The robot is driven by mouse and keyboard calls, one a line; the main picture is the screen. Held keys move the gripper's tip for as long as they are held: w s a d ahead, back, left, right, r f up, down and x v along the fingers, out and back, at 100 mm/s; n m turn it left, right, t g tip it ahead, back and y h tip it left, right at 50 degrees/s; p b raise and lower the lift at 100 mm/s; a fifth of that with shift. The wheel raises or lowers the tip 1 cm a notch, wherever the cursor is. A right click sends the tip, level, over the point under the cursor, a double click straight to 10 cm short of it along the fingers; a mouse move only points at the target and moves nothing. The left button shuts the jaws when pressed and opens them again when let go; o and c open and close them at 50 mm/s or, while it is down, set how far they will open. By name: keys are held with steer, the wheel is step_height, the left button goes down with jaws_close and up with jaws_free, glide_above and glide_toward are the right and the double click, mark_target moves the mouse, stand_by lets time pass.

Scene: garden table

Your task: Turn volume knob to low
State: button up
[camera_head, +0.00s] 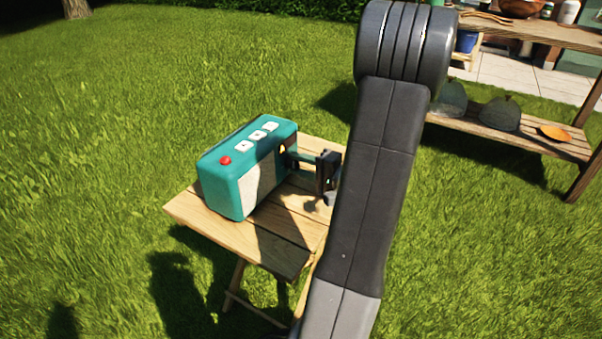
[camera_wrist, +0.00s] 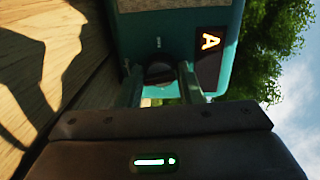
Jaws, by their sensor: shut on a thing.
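A teal radio (camera_head: 240,171) with a red button and several white buttons on top stands on a small wooden table (camera_head: 288,232). In the wrist view, the radio's side panel (camera_wrist: 165,25) shows a dark round knob (camera_wrist: 158,73) with small markings near it and a lit orange letter display (camera_wrist: 209,43). My gripper (camera_wrist: 160,88) is shut on the knob, one finger on each side of it. In the head view, my gripper (camera_head: 300,160) reaches the radio's right side, and the knob is hidden there. The markings are too small to read.
My arm covers the table's right part in the head view. A wooden shelf (camera_head: 530,140) with bowls and pots stands at the back right. Grass surrounds the table, and the tabletop in front of the radio is clear.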

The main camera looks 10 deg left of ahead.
steer(key=n, duration=0.5)
steer(key=shift+t, duration=0.3)
steer(key=shift+s+n, duration=0.1)
steer(key=shift+n, duration=0.3)
steer(key=o, duration=0.9)
steer(key=shift+a, duration=0.1)
steer(key=shift+o, duration=0.2)
steer(key=p+v, duration=0.3)
steer(key=v, duration=1)
steer(key=shift+d, duration=0.4)
steer(key=shift+s, duration=0.1)
